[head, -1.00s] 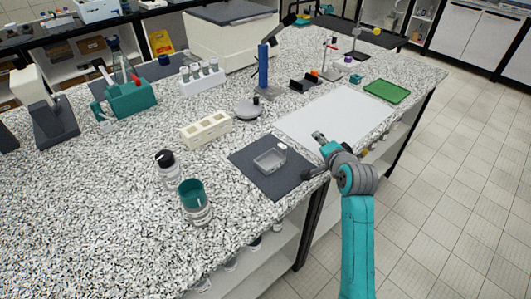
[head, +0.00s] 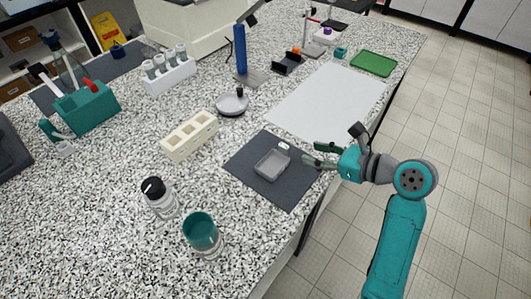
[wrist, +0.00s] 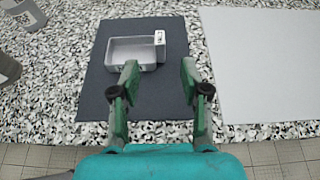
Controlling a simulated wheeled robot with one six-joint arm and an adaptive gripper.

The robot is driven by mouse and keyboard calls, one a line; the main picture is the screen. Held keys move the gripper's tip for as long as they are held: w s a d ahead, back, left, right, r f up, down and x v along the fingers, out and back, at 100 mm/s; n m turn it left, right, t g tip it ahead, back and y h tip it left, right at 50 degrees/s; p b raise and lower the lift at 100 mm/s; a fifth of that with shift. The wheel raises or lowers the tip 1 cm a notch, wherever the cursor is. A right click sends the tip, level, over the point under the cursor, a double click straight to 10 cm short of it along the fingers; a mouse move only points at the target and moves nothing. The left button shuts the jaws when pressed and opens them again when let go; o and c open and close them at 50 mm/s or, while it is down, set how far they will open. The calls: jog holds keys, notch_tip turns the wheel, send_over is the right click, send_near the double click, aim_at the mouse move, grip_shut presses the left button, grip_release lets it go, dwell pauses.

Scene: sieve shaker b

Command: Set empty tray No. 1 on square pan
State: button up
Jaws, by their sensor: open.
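A small grey open tray (head: 271,164) with a white tag at one corner lies empty on a dark square mat (head: 242,175). The tag's number is too small to read. The tray also shows in the wrist view (wrist: 130,52), just beyond my fingertips and mostly to the left. My gripper (head: 314,154) is open and empty, to the right of the tray near the counter's front edge. In the wrist view, its green fingers (wrist: 158,72) are spread apart above the mat. I cannot clearly make out a square pan in either view.
A white sheet (head: 325,103) lies behind the mat. A cream block with wells (head: 190,136), a round lidded dish (head: 232,103) and a blue column (head: 240,50) stand farther back.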

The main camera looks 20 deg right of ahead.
aim_at(285, 146)
jog(key=x, duration=1)
jog(key=shift+w+a, duration=0.2)
jog(key=shift+w, duration=0.1)
grip_shut()
